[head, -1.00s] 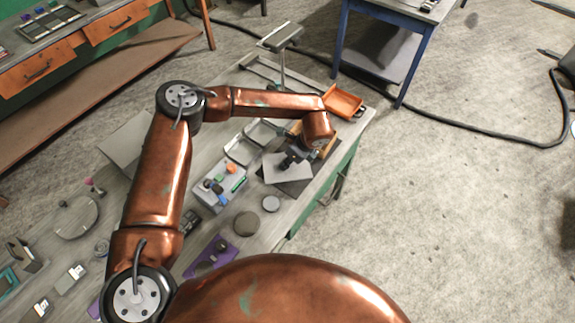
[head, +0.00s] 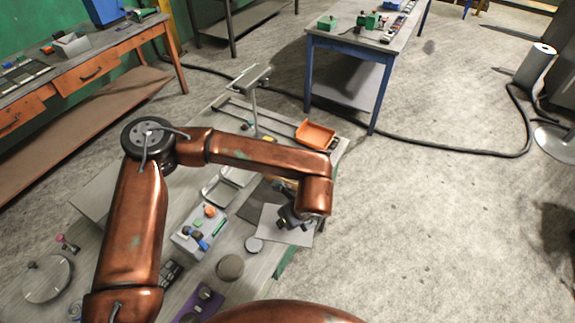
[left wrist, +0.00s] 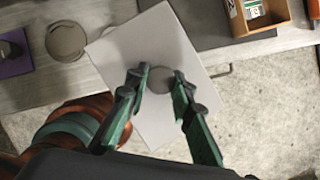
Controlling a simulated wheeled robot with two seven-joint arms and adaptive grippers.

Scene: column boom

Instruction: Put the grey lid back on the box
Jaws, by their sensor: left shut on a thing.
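The grey lid (head: 286,226) is a flat pale square plate with a round darker knob (left wrist: 160,79) in its middle. My left gripper (left wrist: 159,84) is shut on the knob and holds the lid out at the table's right edge, with the lid partly over the floor in the left wrist view. In the head view the gripper (head: 291,218) is partly covered by my own arm. A grey open-topped box (head: 184,241) with several small coloured pieces stands on the table left of the lid; I cannot tell whether it is the lid's box. My right gripper is out of view.
A dark mat (head: 247,209) lies behind the lid. A wooden box (left wrist: 238,22) with small items stands past it, and an orange tray (head: 315,135) farther back. Grey discs (head: 230,267) and a purple mat (left wrist: 14,62) lie nearby. Open floor is on the right.

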